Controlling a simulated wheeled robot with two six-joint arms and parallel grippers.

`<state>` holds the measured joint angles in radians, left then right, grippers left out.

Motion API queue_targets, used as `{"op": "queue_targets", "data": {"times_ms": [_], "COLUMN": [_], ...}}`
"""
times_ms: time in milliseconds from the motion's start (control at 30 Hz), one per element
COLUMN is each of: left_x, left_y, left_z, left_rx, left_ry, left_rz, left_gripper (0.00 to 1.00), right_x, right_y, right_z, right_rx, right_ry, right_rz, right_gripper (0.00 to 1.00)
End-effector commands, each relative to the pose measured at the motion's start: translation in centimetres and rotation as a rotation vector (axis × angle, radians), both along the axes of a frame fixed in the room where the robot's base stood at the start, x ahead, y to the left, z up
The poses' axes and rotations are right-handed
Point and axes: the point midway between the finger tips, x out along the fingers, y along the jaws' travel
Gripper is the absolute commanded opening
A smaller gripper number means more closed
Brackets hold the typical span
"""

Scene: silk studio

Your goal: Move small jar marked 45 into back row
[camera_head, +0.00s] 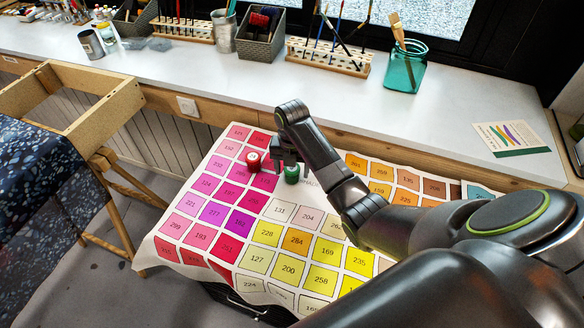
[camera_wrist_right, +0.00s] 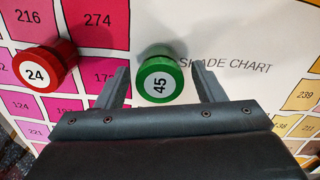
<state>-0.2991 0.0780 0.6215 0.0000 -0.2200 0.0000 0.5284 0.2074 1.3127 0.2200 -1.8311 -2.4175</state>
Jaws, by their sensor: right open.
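The small jar marked 45 (camera_wrist_right: 159,80) is green with a white label on its lid. It stands on the shade chart (camera_head: 262,232), and it also shows in the head view (camera_head: 292,174). My right gripper (camera_wrist_right: 163,84) is open, with one finger on each side of the green jar and gaps between them and it. In the head view my right gripper (camera_head: 288,160) hangs over the chart at the green jar. A red jar marked 24 (camera_wrist_right: 44,70) stands to the left of it, outside the fingers; it also shows in the head view (camera_head: 254,161). My left gripper is not in view.
A white counter (camera_head: 240,88) runs behind the chart. On it stand a wooden brush rack (camera_head: 328,57), a teal glass jar with brushes (camera_head: 404,68) and a grey basket (camera_head: 262,36). A wooden frame (camera_head: 108,112) stands at the left.

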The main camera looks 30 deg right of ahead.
Motion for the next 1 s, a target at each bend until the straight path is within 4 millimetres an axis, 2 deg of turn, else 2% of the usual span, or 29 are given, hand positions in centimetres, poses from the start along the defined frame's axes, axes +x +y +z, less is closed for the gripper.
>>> {"op": "queue_targets", "data": {"times_ms": [167,333,367,433,700,1000], "left_x": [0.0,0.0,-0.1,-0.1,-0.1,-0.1], "left_y": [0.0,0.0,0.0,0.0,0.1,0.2], "left_z": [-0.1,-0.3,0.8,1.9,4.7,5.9], "left_rx": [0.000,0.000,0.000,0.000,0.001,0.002], "left_ry": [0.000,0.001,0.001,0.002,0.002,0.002], "left_rz": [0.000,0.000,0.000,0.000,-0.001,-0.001], "left_gripper": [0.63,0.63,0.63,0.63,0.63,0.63], "right_x": [0.2,0.2,0.1,0.1,0.1,0.1], "right_y": [0.0,0.0,0.0,0.0,0.0,0.0], "right_z": [1.8,5.6,6.8,8.5,11.1,12.3], "right_rx": [-0.001,-0.001,-0.001,0.000,0.000,0.001], "right_ry": [-0.006,-0.008,-0.006,-0.004,0.000,-0.001], "right_rz": [0.000,0.001,0.000,0.000,0.000,0.000], "right_gripper": [0.62,0.62,0.62,0.62,0.62,0.62]}}
